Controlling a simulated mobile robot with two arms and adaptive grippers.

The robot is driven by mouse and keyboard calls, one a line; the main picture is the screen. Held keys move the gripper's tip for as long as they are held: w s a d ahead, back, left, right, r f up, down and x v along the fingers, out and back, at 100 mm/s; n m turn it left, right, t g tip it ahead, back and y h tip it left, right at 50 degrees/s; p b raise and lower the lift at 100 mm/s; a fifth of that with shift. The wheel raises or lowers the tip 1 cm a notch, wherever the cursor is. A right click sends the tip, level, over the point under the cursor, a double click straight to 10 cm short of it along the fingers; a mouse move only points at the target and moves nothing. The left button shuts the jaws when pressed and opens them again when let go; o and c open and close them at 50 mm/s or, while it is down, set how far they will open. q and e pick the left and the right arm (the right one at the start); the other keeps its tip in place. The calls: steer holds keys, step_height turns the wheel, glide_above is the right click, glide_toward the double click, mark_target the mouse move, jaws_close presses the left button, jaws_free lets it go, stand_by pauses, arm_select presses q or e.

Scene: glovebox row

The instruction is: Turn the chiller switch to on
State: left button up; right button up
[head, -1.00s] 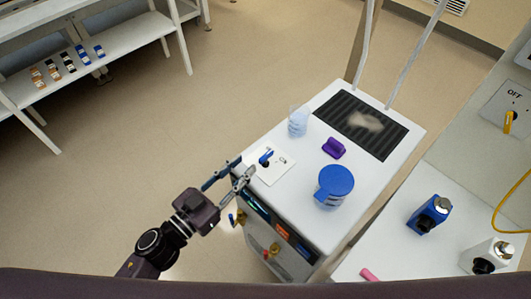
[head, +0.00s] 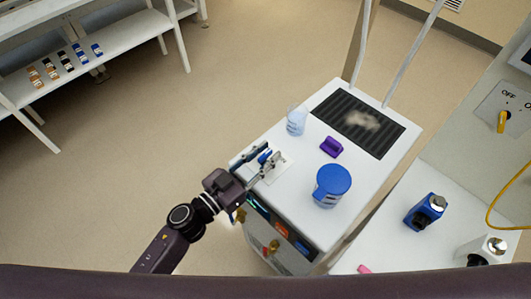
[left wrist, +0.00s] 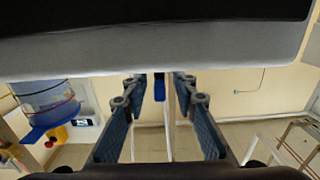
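A switch with a blue handle (head: 264,157) sits on a white plate (head: 283,168) on top of the white cabinet unit (head: 290,223), near its left edge. My left gripper (head: 264,158) is at this handle with its fingers open, one on each side. In the left wrist view the blue handle (left wrist: 159,88) shows between the open fingertips (left wrist: 158,84), with a gap on both sides. The handle's setting is hard to read behind the fingers. Another switch, with a yellow handle (head: 502,121), is on a panel marked OFF at the right. My right gripper is not in view.
On the cabinet stand a blue-lidded jar (head: 332,187), a purple block (head: 331,147), a clear beaker (head: 296,121) and a dark ribbed panel (head: 355,125). The floor at left is clear.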

arm_select(q)
steer(key=shift+c, duration=0.2)
jaws_close()
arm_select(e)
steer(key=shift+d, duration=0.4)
